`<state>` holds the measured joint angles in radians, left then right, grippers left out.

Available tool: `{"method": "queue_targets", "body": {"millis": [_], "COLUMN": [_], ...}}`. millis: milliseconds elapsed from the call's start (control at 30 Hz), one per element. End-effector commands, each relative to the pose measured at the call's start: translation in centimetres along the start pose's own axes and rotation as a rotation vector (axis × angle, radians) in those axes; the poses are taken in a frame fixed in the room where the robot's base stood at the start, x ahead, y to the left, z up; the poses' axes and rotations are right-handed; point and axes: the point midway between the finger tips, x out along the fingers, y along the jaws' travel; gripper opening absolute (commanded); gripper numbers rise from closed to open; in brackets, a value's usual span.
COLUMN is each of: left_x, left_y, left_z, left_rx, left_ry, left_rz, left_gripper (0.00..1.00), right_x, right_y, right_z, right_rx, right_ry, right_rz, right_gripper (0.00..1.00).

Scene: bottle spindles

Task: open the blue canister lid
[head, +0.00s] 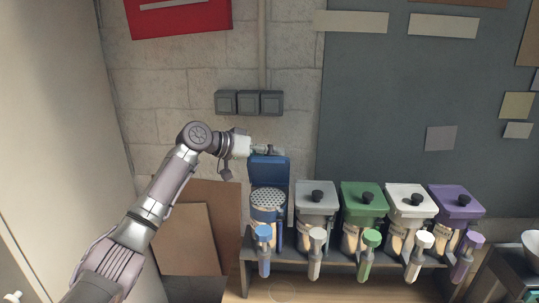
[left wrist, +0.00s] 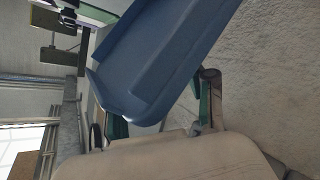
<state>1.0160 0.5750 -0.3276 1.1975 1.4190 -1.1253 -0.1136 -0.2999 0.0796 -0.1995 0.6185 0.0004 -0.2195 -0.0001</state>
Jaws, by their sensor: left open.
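The blue canister (head: 268,232) stands at the left end of the row. Its blue lid (head: 268,172) is swung up and stands upright at the back, leaving the perforated round top (head: 268,200) uncovered. My left gripper (head: 267,150) is at the lid's upper edge, reaching in from the left. In the left wrist view the lid (left wrist: 150,65) fills the upper middle, with my left gripper (left wrist: 160,122) below its near end. The jaws are open, with a finger on either side of the lid's end; I cannot tell whether they touch it.
Grey (head: 317,195), green (head: 363,196), white (head: 410,198) and purple (head: 457,201) canisters with closed lids and black knobs stand to the right on a dark rack (head: 335,268). Switch boxes (head: 249,102) are on the wall above. Brown boards (head: 188,240) lean at the left.

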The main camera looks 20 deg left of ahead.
Motion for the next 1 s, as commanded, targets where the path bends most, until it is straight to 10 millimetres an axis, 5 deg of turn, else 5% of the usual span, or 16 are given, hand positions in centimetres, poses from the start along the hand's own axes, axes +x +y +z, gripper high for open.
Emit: {"method": "queue_targets", "body": {"millis": [600, 1000], "left_x": [-10.5, -11.9], "left_y": [-0.2, -0.1], "left_z": [0.1, 0.1], "left_rx": [-0.001, -0.001], "left_ry": [-0.002, -0.002], "left_rz": [-0.004, -0.002], "left_gripper": [0.55, 0.55], "right_x": [0.0, 0.0], "right_y": [0.0, 0.0], "right_z": [-0.1, -0.1], "right_rx": [-0.001, -0.001], "right_ry": [0.001, 0.001], "right_rz": [0.000, 0.000], "right_gripper": [0.40, 0.40]}}
